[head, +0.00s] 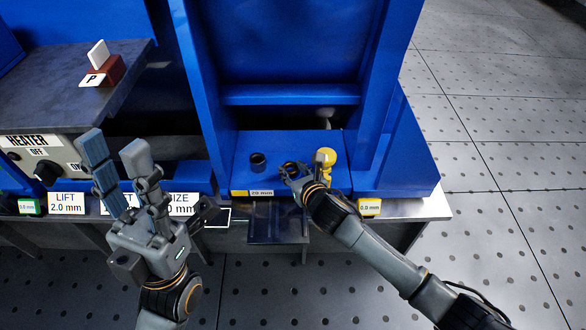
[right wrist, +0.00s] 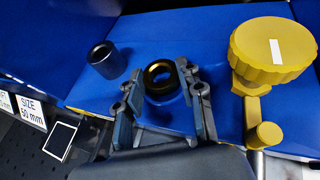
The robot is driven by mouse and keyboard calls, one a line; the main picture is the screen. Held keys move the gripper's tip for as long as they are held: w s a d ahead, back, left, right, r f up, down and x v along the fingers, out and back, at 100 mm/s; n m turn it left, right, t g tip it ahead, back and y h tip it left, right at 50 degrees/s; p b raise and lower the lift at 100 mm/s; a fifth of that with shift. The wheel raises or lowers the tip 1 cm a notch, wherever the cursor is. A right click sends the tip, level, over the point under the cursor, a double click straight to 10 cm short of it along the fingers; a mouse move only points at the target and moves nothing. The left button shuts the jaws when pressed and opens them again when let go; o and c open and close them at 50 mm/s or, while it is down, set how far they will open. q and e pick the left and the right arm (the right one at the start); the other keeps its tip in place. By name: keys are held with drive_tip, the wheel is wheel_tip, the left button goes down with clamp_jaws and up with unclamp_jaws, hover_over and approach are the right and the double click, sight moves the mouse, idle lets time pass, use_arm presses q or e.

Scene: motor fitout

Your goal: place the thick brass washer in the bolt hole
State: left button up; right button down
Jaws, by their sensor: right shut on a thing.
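A dark ring with a brass-gold inner edge, which looks like the thick brass washer (right wrist: 161,74), sits between the fingertips of my right gripper (right wrist: 163,88) in the right wrist view. My right gripper is shut on it, low over the blue press bed. The washer (head: 290,166) and right gripper (head: 291,173) also show in the head view. I cannot make out the bolt hole, nor whether the washer touches the bed. My left gripper (head: 114,145) is open and empty, fingers pointing up, in front of the heater panel.
A dark hollow cylinder (right wrist: 107,59) stands left of the washer on the blue bed (right wrist: 205,35). A yellow knob (right wrist: 274,50) with a yellow lever (right wrist: 265,134) is close on the right. Blue uprights (head: 380,95) frame the bed. A red-brown block (head: 101,72) lies on the heater top.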

drive_tip(key=shift+f, duration=0.1)
drive_tip(key=c, duration=0.8)
unclamp_jaws()
drive_tip(key=shift+f, duration=0.1)
drive_tip(key=shift+c, duration=0.2)
